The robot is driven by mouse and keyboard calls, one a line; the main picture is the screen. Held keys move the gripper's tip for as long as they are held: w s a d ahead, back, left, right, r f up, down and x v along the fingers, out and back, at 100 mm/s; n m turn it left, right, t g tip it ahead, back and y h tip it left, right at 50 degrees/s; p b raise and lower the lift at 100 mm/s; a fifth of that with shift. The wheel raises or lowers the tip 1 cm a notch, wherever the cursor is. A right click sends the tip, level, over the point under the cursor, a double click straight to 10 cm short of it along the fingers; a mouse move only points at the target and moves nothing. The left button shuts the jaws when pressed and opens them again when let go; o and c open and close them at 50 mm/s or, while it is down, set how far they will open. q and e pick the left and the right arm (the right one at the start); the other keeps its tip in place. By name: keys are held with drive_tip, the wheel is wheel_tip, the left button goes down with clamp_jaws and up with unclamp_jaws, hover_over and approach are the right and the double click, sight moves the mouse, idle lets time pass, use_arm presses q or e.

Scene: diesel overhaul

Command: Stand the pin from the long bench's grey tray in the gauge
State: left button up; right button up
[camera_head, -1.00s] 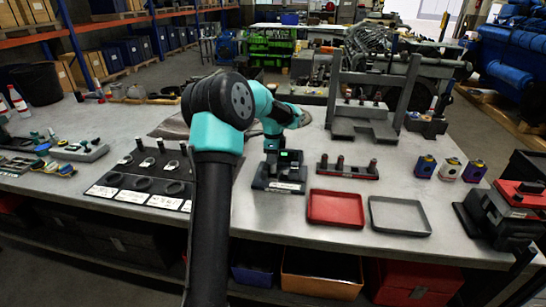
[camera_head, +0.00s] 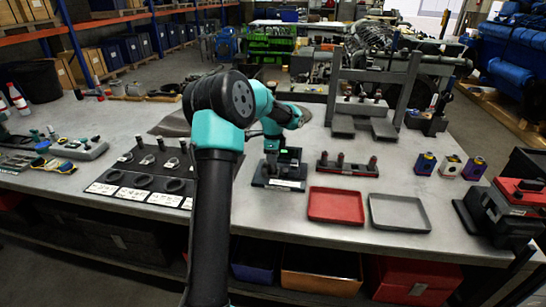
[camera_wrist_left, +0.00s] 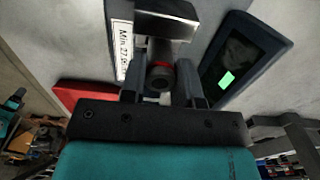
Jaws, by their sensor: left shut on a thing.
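The gauge (camera_head: 287,184) is a black device with a white label and a small green-lit display, standing on the long bench left of the red tray. My left gripper (camera_head: 271,152) is at the gauge, pointing down. In the left wrist view the gripper (camera_wrist_left: 163,82) is shut on a dark round pin (camera_wrist_left: 160,76), seen nearly end-on. The gauge's label (camera_wrist_left: 122,48) and display (camera_wrist_left: 226,79) show beyond it. I cannot tell whether the pin touches the gauge. The grey tray (camera_head: 400,213) is empty. My right gripper is not in view.
The empty red tray (camera_head: 336,205) lies between the gauge and the grey tray. A rack with several upright dark pins (camera_head: 346,168) stands behind it. A black board with rings (camera_head: 145,178) lies to the left. A grey press frame (camera_head: 372,125) stands behind.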

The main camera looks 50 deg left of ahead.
use_arm(q)
drive_tip(key=shift+f, duration=0.45)
drive_tip(key=o, duration=1.4)
drive_tip(key=shift+r, duration=4)
drive_tip(key=shift+d, duration=0.1)
